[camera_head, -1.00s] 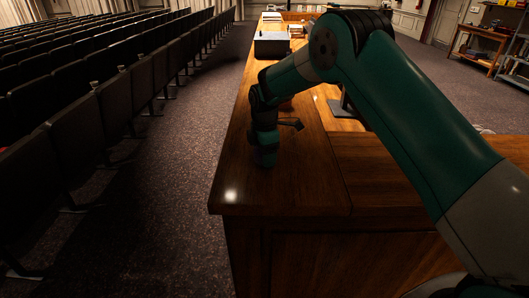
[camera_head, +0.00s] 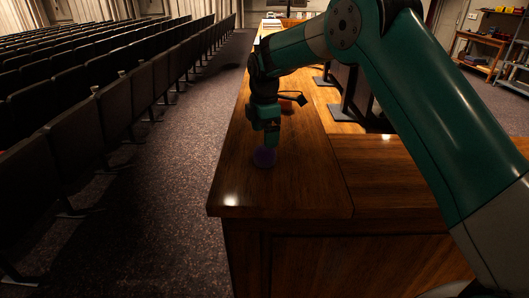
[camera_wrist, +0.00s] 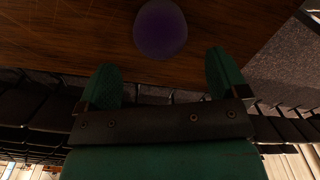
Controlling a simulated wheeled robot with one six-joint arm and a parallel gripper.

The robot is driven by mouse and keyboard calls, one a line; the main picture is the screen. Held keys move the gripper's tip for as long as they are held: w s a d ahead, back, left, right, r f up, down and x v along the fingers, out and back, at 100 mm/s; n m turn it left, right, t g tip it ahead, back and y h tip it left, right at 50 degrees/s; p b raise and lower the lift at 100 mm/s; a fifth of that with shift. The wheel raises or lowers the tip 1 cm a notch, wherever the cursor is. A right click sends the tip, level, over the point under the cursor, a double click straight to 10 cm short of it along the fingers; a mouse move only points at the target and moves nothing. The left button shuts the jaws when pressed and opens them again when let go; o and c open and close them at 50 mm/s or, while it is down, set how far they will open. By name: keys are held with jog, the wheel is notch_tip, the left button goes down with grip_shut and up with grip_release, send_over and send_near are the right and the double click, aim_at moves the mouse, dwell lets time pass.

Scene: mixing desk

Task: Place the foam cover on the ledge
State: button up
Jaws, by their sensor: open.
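A small, dark purple rounded thing, which looks like the foam cover (camera_head: 263,157), rests on the dark wooden ledge (camera_head: 290,190) near its front left end. It also shows in the wrist view as a purple ball shape (camera_wrist: 160,29), just beyond my fingertips. My gripper (camera_head: 267,138) is above and slightly behind it in the head view. In the wrist view my gripper (camera_wrist: 163,78) has its two green fingers wide apart with nothing between them, clear of the purple thing.
An orange object (camera_head: 287,105) lies on the wood just behind my wrist. Black monitor stands (camera_head: 345,113) stand on the lower desk at the back right. Rows of dark seats (camera_head: 90,110) line the left beyond the floor. The ledge's front end is bare.

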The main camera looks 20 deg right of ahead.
aim_at(265, 151)
notch_tip(265, 151, up, 4)
jog(key=shift+f, duration=0.1)
jog(key=s+a+r+m+y, duration=0.15)
jog(key=s+r, duration=0.25)
jog(key=s, duration=0.4)
jog(key=s+a+r+m, duration=0.1)
jog(key=s+r+m, duration=0.2)
jog(key=s, duration=0.5)
jog(key=s+a+f+m+y, duration=0.1)
jog(key=s+m, duration=0.6)
jog(key=s, duration=1.6)
jog(key=shift+a+f+y, duration=0.2)
jog(key=shift+a+y, duration=0.35)
jog(key=shift+y, duration=0.3)
